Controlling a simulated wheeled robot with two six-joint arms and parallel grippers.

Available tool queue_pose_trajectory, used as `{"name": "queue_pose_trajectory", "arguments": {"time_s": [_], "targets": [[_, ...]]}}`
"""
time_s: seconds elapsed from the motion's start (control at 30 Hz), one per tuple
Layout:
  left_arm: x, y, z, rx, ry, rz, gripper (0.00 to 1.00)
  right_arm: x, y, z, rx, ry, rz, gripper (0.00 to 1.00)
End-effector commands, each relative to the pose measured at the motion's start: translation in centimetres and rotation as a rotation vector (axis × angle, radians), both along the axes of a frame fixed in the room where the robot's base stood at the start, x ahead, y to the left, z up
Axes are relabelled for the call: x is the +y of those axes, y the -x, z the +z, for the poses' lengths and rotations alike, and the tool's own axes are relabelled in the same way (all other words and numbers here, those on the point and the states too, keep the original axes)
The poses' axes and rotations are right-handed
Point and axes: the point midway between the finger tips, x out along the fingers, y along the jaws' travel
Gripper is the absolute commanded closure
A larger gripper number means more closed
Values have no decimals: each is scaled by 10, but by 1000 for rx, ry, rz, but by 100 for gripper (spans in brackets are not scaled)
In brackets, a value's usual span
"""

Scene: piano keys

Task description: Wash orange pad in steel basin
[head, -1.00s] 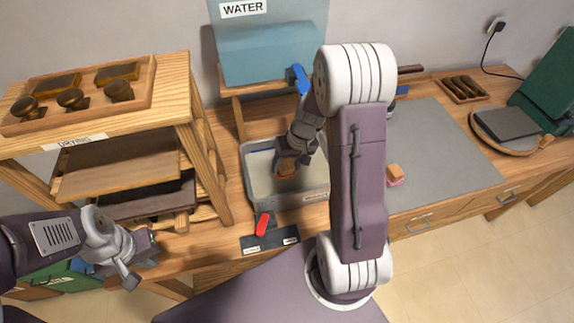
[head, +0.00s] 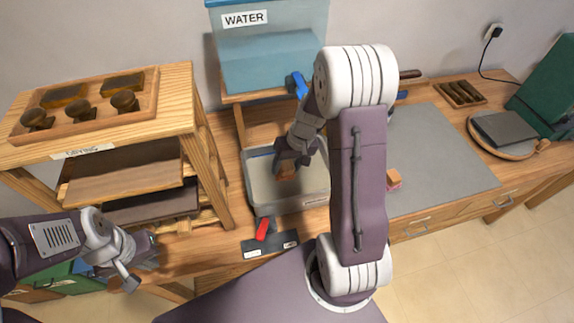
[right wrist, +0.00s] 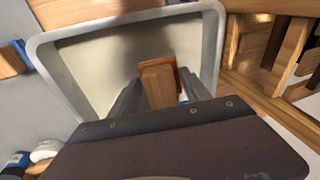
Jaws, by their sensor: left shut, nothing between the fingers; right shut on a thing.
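The steel basin (head: 258,190) stands on the wooden bench below the water tank, and its pale inside also shows in the right wrist view (right wrist: 95,65). My right gripper (head: 288,170) reaches down into the basin area and is shut on a wooden-backed pad (right wrist: 160,85). The pad's orange-brown edge shows in the right wrist view; its working face is hidden. I cannot tell whether it touches the basin floor. My left gripper (head: 132,272) is shut and empty at the lower left, away from the basin.
The water tank (head: 270,50) has a blue tap (head: 296,84) near the basin. A drying rack (head: 200,150) stands left, with a tray of stamps on top. A red-handled tool (head: 263,228) lies before the basin. Another block (head: 393,180) sits on the grey mat (head: 440,150).

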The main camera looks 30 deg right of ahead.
Motion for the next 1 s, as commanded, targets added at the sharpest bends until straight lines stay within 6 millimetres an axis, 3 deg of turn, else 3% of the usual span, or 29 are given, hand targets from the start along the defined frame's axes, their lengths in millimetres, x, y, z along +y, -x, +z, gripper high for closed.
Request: {"name": "queue_pose_trajectory", "arguments": {"time_s": [0.43,0.9,1.0], "targets": [[0,0,3,0,0,0,100,0,0,3,0,0,0,77],[0,0,51,0,0,0,100,0,0,59,-1,0,0,77],[0,0,54,0,0,0,100,0,0,63,0,0,0,77]]}}
